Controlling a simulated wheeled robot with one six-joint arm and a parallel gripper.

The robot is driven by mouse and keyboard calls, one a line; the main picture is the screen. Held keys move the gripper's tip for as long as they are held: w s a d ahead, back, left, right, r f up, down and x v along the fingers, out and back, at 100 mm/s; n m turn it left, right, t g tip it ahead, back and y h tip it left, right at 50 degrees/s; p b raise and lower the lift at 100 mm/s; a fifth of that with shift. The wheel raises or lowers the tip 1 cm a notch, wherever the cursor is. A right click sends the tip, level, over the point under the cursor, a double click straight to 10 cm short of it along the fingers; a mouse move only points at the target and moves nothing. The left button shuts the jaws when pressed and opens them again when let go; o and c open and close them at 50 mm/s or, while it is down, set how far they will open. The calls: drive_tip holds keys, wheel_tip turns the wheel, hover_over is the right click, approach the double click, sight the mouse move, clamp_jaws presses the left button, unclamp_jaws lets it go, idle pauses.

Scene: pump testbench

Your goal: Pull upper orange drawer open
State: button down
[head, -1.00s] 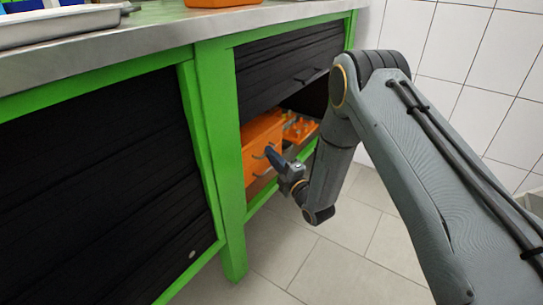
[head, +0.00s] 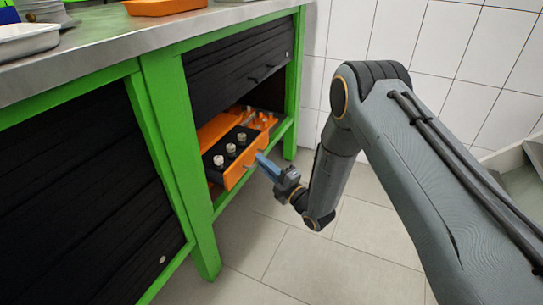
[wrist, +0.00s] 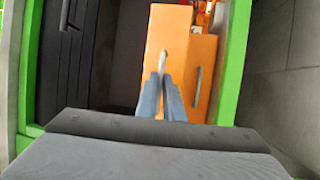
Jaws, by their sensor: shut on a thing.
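The upper orange drawer (head: 240,166) is pulled partway out of the green-framed cabinet in the head view. Several small metal fittings (head: 231,149) stand on its black inside. Its orange front fills the middle of the wrist view (wrist: 178,62), with a pale handle (wrist: 164,57) on it. My gripper (head: 259,160) is shut on that handle, in front of the drawer; its blue fingers also show in the wrist view (wrist: 164,90). The fingertips cover part of the handle. A second orange front with a grey handle (wrist: 198,84) shows beside the drawer in the wrist view.
A black shutter (head: 245,60) is partly raised above the drawers. Green posts (head: 180,150) frame the opening. Orange parts (head: 262,120) sit deeper inside the cabinet. The metal worktop (head: 120,38) is above. Tiled floor (head: 265,240) in front is clear.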

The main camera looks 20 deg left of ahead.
drive_tip(key=c, duration=1.9)
unclamp_jaws()
drive_tip(key=p+v, duration=0.2)
drive_tip(key=v, duration=0.6)
drive_tip(key=shift+w, duration=0.1)
